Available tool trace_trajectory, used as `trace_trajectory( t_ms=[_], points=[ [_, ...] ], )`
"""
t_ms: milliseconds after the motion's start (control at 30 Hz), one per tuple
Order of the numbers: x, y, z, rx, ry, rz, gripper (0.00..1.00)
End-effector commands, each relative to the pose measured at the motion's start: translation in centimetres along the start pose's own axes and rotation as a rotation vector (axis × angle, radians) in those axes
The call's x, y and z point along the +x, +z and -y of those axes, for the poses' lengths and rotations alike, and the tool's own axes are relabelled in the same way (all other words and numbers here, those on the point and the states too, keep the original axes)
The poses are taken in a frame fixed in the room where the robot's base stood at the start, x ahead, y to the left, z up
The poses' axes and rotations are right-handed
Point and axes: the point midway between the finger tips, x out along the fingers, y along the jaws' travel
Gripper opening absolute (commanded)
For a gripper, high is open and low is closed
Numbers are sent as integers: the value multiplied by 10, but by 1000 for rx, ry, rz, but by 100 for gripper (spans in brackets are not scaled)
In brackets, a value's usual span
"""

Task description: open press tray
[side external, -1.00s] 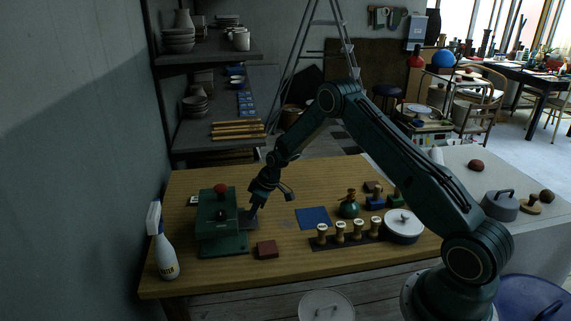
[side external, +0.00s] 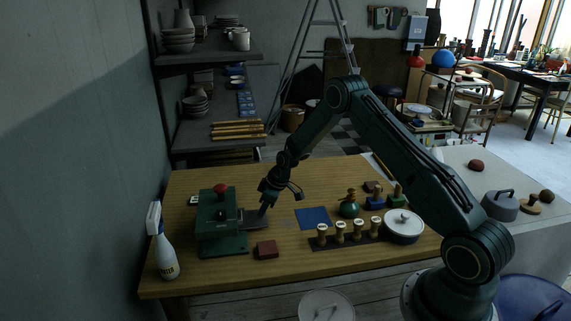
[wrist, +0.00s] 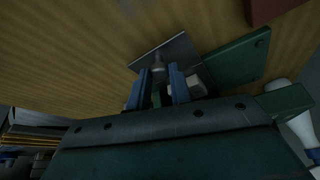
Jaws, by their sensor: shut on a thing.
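The green press (side external: 217,226) with a red knob (side external: 221,187) on top stands at the left of the wooden table. Its dark flat tray (side external: 254,225) sticks out of the press's right side. My gripper (side external: 265,209) is at the tray's outer end, pointing down. In the wrist view my gripper (wrist: 164,98) has its two blue fingers close around a small knob or handle (wrist: 158,68) on the grey tray (wrist: 180,52). The press's green base (wrist: 236,62) shows beside the tray. The grip itself is partly hidden by the fingers.
A dark red block (side external: 266,250) lies in front of the tray. A blue mat (side external: 313,217) lies to the right, with a row of stamps (side external: 341,236) and a white lidded pot (side external: 403,226) beyond. A spray bottle (side external: 161,243) stands left of the press.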

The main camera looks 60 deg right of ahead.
Motion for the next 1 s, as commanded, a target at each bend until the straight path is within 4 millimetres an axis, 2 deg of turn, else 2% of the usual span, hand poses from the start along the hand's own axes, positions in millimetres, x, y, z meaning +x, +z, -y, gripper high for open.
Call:
trace_trajectory(
  t_ms=[33,200,400,533,800,833,900,1000],
  points=[
    [-5,12,-6,6,1,2,0],
    [-18,44,-20,7,2,1,0],
    [-30,72,-33,3,3,1,0],
    [-33,78,-35,2,2,0,0],
    [-33,78,-35,0,1,0,0],
    [-33,78,-35,0,1,0,27],
    [-33,78,-35,0,1,0,41],
    [-32,78,-35,0,1,0,43]
  ],
)
